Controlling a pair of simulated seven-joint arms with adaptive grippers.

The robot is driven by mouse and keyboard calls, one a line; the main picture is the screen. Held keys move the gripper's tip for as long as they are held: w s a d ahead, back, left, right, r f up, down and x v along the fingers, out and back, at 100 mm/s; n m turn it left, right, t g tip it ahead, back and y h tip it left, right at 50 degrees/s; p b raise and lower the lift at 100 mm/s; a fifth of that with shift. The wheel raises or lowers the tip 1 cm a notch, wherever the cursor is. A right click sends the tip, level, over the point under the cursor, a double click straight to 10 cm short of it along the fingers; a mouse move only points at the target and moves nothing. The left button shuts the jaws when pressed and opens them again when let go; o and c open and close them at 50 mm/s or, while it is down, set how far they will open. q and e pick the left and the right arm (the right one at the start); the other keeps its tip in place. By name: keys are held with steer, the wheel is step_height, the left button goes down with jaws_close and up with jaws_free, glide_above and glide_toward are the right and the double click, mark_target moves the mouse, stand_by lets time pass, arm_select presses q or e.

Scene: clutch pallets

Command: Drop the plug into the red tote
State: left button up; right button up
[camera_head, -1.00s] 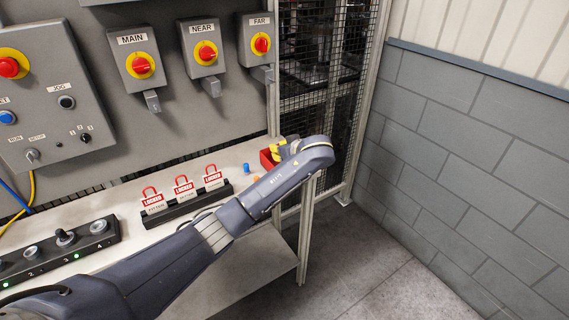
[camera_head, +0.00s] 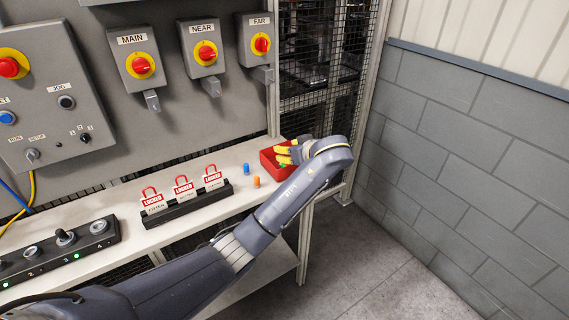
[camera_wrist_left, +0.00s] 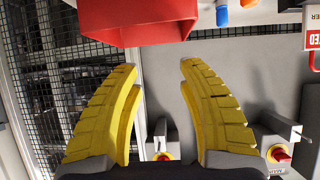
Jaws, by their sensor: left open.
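The red tote (camera_head: 270,164) sits at the far right end of the bench, partly behind my left gripper. In the left wrist view its wall (camera_wrist_left: 150,33) fills the top. My left gripper (camera_head: 287,155) is open at the tote, its yellow fingers over it. In the left wrist view nothing shows between the spread fingers (camera_wrist_left: 158,75). A small green thing (camera_head: 284,161), maybe a plug, shows at the tote beside the fingers; I cannot tell how it lies. A blue plug (camera_head: 246,168) and an orange plug (camera_head: 256,182) stand on the bench left of the tote. My right gripper is not in view.
A black rack (camera_head: 187,205) with several red "LOCKED" padlocks stands on the bench (camera_head: 232,157) left of the plugs. Grey switch boxes hang on the panel above. A mesh fence (camera_head: 320,100) rises behind the tote. A block wall stands at the right.

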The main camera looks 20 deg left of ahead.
arm_select(q)
steer(key=shift+v, duration=2.6)
